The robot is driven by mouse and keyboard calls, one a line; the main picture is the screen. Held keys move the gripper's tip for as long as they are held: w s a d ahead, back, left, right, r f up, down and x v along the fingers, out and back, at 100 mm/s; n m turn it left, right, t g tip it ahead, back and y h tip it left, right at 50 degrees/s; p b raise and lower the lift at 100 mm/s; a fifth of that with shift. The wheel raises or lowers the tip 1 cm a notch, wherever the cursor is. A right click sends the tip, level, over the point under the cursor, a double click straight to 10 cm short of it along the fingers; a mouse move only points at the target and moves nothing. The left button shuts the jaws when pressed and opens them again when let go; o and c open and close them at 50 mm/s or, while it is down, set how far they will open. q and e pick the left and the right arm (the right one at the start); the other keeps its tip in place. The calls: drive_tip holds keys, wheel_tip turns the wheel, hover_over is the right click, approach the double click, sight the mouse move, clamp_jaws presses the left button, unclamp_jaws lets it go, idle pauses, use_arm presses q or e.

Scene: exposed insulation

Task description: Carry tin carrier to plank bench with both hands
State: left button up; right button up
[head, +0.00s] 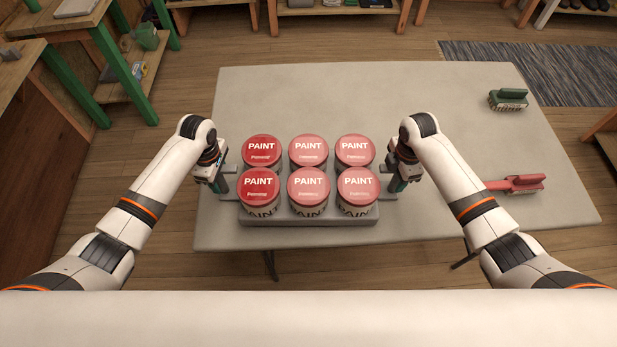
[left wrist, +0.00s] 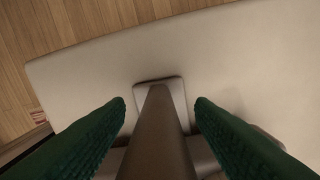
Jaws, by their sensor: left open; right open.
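The tin carrier (head: 310,220) is a grey tray on the grey table, holding several paint tins with red and pink lids, such as a red-lidded tin (head: 259,186). My left gripper (head: 222,186) is at the carrier's left end and my right gripper (head: 395,184) is at its right end. In the left wrist view, my left gripper's green fingers (left wrist: 160,108) are open, one on each side of the carrier's grey handle (left wrist: 158,140), with gaps visible. My right gripper is open; its fingertips are partly hidden by its wrist. I cannot tell which piece is the plank bench.
The grey table (head: 420,90) has free room behind the carrier. Green-legged wooden furniture (head: 103,60) stands at the left. A striped rug (head: 570,72) lies at the back right.

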use_arm(q)
drive_tip(key=shift+f, duration=0.1)
use_arm(e)
drive_tip(key=shift+f, duration=0.15)
use_arm(q)
clamp_jaws()
use_arm(e)
clamp_jaws()
idle(1.0)
